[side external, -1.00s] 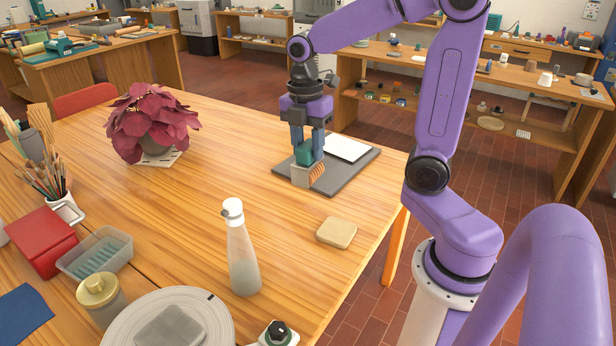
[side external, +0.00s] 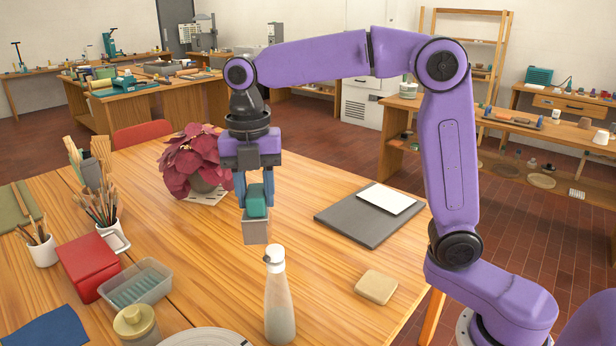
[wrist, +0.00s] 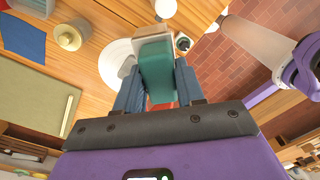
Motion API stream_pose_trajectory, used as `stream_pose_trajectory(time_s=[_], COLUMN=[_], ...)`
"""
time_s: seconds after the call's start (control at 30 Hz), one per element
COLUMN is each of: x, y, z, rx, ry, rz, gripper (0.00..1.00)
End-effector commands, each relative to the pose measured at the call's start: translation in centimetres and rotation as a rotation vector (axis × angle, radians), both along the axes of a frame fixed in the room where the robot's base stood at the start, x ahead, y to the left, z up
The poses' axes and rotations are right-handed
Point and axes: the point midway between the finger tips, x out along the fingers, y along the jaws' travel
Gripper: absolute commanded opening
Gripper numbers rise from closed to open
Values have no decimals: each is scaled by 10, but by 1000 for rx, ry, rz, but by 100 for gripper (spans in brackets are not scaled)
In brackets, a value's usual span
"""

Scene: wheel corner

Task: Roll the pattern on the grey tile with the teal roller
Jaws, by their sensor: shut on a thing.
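The teal roller (side external: 257,192) has a teal handle and a boxy grey lower part. My gripper (side external: 256,204) is shut on the handle and holds the roller upright above the wooden table, left of the bottle. The wrist view shows the teal handle (wrist: 156,66) between my fingers. A dark grey slab (side external: 345,222) lies at the table's right side with a white sheet (side external: 387,198) on it. A white wheel disc (side external: 205,338) is cut off at the bottom edge; the grey square seen on it earlier is outside the side view. No pattern is visible now.
A tall bottle (side external: 279,305) stands close in front of the roller, and a beige block (side external: 376,287) lies to its right. A red-leaved plant (side external: 199,160) stands behind my gripper. A red box (side external: 87,268), clear tub (side external: 137,285) and lidded jar (side external: 135,324) crowd the left.

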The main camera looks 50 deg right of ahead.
Motion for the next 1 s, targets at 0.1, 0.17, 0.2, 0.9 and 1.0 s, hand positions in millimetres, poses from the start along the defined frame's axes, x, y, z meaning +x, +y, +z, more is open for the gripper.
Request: stream_pose_trajectory(time_s=[0.1, 0.17, 0.2, 0.9, 1.0], x=[1, -1, -3, -48, -48], y=[55, 81, 98, 239, 239], z=[-1, -2, -3, -29, -45], rx=[4, 6, 7, 17, 17], ry=[-4, -7, -7, -14, -15], rz=[164, 242, 292, 734, 735], gripper=[0, 0, 0, 0, 0])
